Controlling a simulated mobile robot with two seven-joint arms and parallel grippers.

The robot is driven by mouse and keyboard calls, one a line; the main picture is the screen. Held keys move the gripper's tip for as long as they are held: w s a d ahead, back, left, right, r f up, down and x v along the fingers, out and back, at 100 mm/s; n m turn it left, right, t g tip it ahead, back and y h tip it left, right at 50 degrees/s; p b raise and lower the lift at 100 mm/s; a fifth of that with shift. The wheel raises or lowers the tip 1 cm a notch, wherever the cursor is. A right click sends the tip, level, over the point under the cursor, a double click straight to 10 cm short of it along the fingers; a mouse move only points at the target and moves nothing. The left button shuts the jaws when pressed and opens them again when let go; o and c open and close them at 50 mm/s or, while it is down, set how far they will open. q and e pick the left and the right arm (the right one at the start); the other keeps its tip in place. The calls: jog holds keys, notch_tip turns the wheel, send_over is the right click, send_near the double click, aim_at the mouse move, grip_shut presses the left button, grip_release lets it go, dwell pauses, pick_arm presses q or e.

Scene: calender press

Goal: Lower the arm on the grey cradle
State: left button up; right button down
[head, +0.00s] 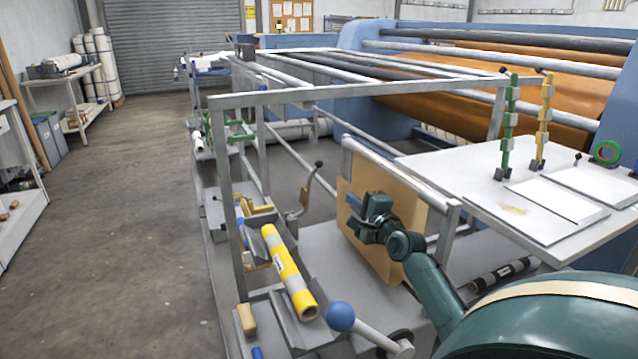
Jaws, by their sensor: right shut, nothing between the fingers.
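A grey cradle (312,332) stands on the machine's low bench at the lower middle, with a yellow and grey roll (283,262) lying in it. A silver lever arm with a blue ball (341,316) at its end rises from a pivot to the right of the cradle. It slants up to the left, with the ball just right of the roll's near end. My right gripper (352,203) is shut and empty. It is in front of a tan board, above and beyond the blue ball, and apart from it. My left gripper is out of view.
A grey metal frame (224,190) stands around the bench. A thin crank with a black knob (319,164) rises behind the roll. The tan board (352,232) stands close to my right gripper. A grey table (480,190) with flat sheets is at right. The left floor is clear.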

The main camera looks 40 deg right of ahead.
aim_at(306, 192)
jog(key=w+a, duration=0.1)
jog(key=w, duration=0.9)
jog(key=shift+w+r, duration=0.15)
jog(key=shift+r, duration=0.3)
jog(key=shift+w+a, duration=0.1)
jog(key=shift+a, duration=0.05)
